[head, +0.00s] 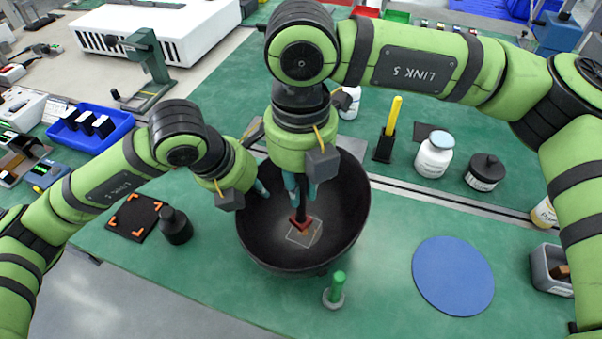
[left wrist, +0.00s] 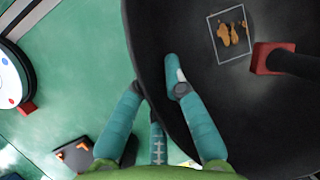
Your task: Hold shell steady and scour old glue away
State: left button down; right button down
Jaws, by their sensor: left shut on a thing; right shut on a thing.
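The shell (head: 345,215) is a dark, wide bowl on the green bench. My left gripper (head: 261,189) is shut on its left rim; in the left wrist view the teal fingers (left wrist: 157,85) straddle the wall of the shell (left wrist: 225,110). My right gripper (head: 301,187) points down into the bowl, shut on a black-handled scouring tool (left wrist: 300,62) with a red head (left wrist: 265,58). Orange-brown old glue (left wrist: 232,34) lies in patches inside a thin square outline on the inner wall. The red head is just beside that outline in the left wrist view.
A black bottle (head: 176,226) and a dark mat with orange corners (head: 134,217) lie left of the shell. A green peg (head: 338,286) stands in front. A blue disc (head: 453,276), white jar (head: 434,155) and black jar (head: 485,172) are to the right.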

aim_at(297, 213)
jog(key=shift+f, duration=2.35)
jog(key=shift+w+d+f, duration=0.6)
jog(key=shift+w+d, duration=0.75)
jog(key=shift+w, duration=1.4)
jog(key=shift+s+a, duration=0.45)
jog(key=shift+s, duration=0.45)
jog(key=shift+s+a, duration=0.4)
jog(key=shift+s, duration=0.45)
jog(key=shift+s+a, duration=0.45)
jog(key=shift+s, duration=0.45)
jog(key=shift+a, duration=0.3)
jog(key=shift+w+d, duration=1.25)
jog(key=shift+w, duration=1.45)
jog(key=shift+s+a+r, duration=0.1)
jog(key=shift+s+a, duration=0.35)
jog(key=shift+s, duration=0.45)
jog(key=shift+s+a+f, duration=0.1)
jog(key=shift+s+a, duration=0.35)
jog(key=shift+s, duration=0.5)
jog(key=shift+s+a+r, duration=0.1)
jog(key=shift+s+a, duration=0.35)
jog(key=shift+s, duration=0.45)
jog(key=shift+r, duration=3.9)
